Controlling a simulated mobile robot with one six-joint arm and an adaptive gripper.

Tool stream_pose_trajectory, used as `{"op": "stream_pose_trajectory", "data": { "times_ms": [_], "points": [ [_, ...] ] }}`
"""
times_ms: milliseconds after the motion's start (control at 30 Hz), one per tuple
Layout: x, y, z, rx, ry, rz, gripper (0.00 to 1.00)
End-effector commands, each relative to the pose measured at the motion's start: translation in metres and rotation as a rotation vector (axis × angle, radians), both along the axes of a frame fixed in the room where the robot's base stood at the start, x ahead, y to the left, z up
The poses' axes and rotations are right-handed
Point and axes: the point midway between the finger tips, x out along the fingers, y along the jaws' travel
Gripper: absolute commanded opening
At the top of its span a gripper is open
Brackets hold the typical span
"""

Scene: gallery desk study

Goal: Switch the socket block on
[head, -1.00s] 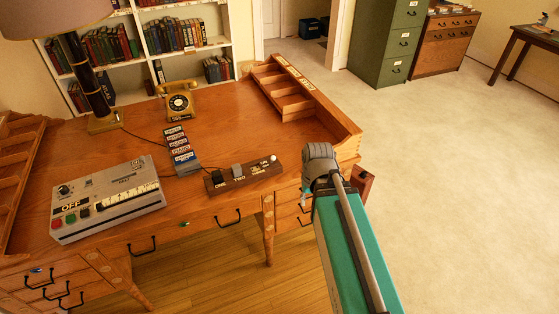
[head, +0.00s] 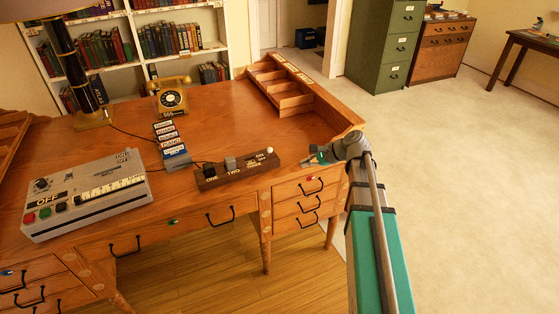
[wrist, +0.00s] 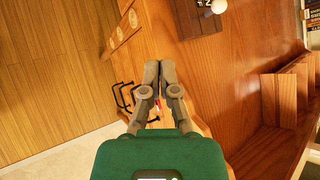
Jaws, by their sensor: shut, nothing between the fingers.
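The socket block (head: 237,168) is a dark wooden block near the desk's front edge, with lettering including ONE and TWO. A black piece (head: 209,169) and a grey piece (head: 230,163) stand on it. A white knob (head: 270,150) sits at its right end; the knob's setting is too small to tell. In the wrist view, part of the block (wrist: 192,22) and the knob (wrist: 218,6) show at the top edge. My gripper (head: 308,158) is to the right of the block, apart from it. Its fingers (wrist: 160,68) are together and empty.
A grey control box (head: 90,192) marked OFF lies left on the desk (head: 225,120). Stacked labelled plates (head: 172,145) and a yellow telephone (head: 172,97) are behind. A wooden tray rack (head: 290,98) stands at the right back. Drawers with black handles (head: 313,186) are below my gripper.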

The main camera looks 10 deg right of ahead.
Motion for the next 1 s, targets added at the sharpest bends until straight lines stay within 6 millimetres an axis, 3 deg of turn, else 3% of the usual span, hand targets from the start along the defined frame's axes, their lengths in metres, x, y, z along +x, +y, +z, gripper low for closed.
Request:
{"op": "stream_pose_trajectory", "data": {
  "times_ms": [100, 300, 1000],
  "points": [
    [0.021, -0.016, -0.005, 0.131, 0.035, -0.102, 0.0],
    [0.039, -0.034, 0.0, 0.282, 0.081, -0.206, 0.0],
    [0.046, -0.036, 0.002, 0.335, 0.098, -0.238, 0.0]
  ]
}}
